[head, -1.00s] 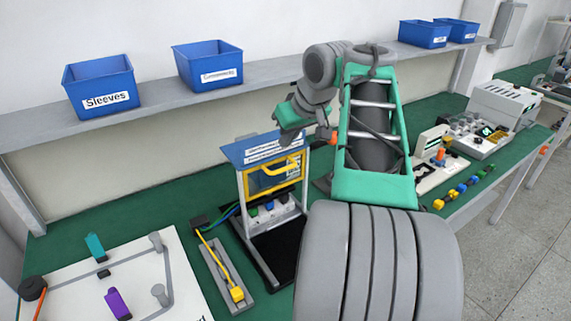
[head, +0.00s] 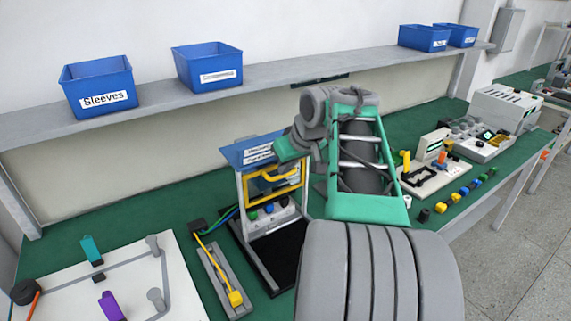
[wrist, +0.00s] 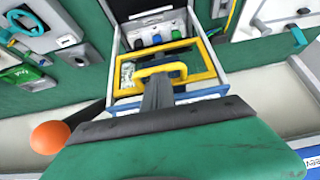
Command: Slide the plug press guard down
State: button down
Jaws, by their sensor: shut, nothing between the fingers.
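The plug press (head: 251,153) stands on the bench with a blue sloped top and light uprights. Its guard is a yellow frame (head: 246,190) with a yellow handle (head: 281,173), part-way down the uprights above several coloured plugs. In the wrist view the guard (wrist: 208,62) and its handle (wrist: 160,69) lie straight ahead. My gripper (wrist: 158,84) is shut and empty, its dark fingertips at the handle's bar. I cannot tell whether they touch it. In the head view my arm's green housing hides part of the press top, and the fingertips are hard to make out.
A grey fixture with a yellow lever (head: 235,298) lies left of the press. A white board (head: 130,278) with coloured parts lies farther left. A small station (head: 437,178) stands to the right. The shelf (head: 200,98) with blue bins runs behind.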

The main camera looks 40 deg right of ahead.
aim_at(280, 185)
notch_tip(280, 185, down, 10)
jog(key=b, duration=0.5)
jog(key=shift+r+b, duration=0.2)
jog(key=shift+b, duration=0.1)
jog(key=shift+s, duration=0.1)
